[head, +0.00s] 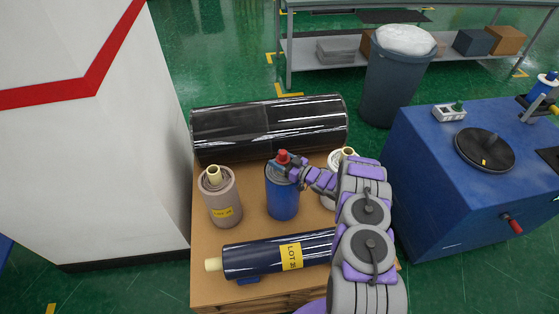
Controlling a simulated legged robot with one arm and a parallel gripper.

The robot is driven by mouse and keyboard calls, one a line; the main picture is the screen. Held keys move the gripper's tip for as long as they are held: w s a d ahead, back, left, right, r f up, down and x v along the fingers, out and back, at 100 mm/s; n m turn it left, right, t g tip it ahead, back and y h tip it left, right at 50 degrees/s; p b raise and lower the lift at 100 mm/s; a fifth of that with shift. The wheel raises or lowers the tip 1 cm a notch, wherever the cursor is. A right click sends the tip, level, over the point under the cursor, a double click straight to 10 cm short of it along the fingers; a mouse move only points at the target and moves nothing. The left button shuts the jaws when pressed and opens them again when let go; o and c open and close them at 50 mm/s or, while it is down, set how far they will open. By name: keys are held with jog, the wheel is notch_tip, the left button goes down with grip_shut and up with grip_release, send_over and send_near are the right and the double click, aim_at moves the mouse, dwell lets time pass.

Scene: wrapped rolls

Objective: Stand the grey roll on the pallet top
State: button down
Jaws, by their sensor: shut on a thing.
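A taupe-grey roll (222,200) with a cream core and a yellow label stands upright on the left of the pallet top (246,234). A blue roll (283,204) with a red core end stands upright, or nearly so, near the middle. My gripper (285,165) is at the top of the blue roll, by its red core, and is shut on it. I cannot tell whether the blue roll's base touches the pallet. A pale roll (333,162) with a cream core stands to the right, largely hidden behind my arm.
A big black roll (268,126) lies across the back of the pallet. A navy roll (262,258) with a yellow label lies along the front. A white cabinet (90,150) is at left, a blue machine (440,180) at right, and a bin (396,80) behind.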

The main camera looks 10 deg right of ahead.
jog(key=c, duration=0.7)
grip_release()
jog(key=shift+a, duration=0.15)
jog(key=shift+c, duration=0.2)
jog(key=o, duration=0.5)
jog(key=shift+a, duration=0.2)
jog(key=shift+c, duration=0.2)
jog(key=shift+d, duration=0.1)
